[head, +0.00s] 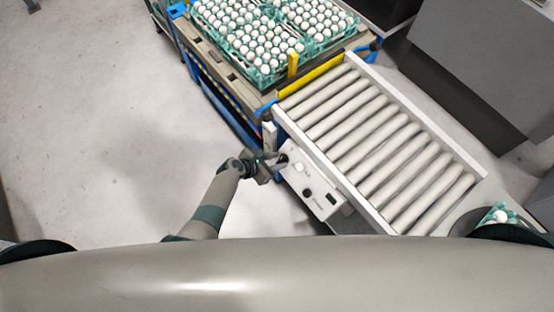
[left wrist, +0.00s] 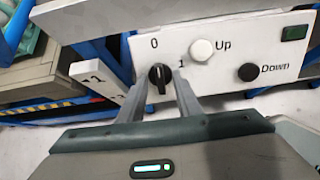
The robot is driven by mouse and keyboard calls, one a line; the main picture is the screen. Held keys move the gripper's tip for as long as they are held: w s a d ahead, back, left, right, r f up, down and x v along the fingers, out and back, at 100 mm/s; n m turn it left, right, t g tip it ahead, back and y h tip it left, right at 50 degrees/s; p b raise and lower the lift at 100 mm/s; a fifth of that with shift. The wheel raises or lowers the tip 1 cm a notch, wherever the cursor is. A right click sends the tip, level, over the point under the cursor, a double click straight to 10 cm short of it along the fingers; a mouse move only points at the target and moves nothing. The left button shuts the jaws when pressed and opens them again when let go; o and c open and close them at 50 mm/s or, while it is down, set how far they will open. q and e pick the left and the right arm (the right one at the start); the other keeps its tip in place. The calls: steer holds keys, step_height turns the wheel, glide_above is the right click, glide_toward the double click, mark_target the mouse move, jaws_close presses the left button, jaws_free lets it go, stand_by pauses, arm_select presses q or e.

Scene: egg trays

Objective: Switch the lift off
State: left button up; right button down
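The white control panel (head: 313,180) is on the side of the roller conveyor. In the left wrist view it shows a black rotary switch (left wrist: 160,76) with a "0" above it and a "1" to its upper right. The switch's raised grip stands about upright in the picture, roughly toward the "0". My left gripper (head: 281,161) is at the panel's left end. In the left wrist view, its two fingers (left wrist: 161,88) are apart, one on each side of the switch; I cannot tell whether they touch it. My right gripper is not in view.
A white "Up" button (left wrist: 201,50), a black "Down" button (left wrist: 249,72) and a green indicator (left wrist: 295,33) sit right of the switch. The roller conveyor (head: 375,140) extends right. Egg trays (head: 266,84) stand on the lift behind. Floor at left is clear.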

arm_select(q)
steer(key=shift+s+a+r+p, duration=0.15)
steer(key=shift+a+r+p, duration=0.05)
steer(key=shift+r+p, duration=0.25)
steer(key=shift+p+v, duration=0.95)
steer(key=v, duration=0.6)
steer(key=shift+s+a+f, duration=0.1)
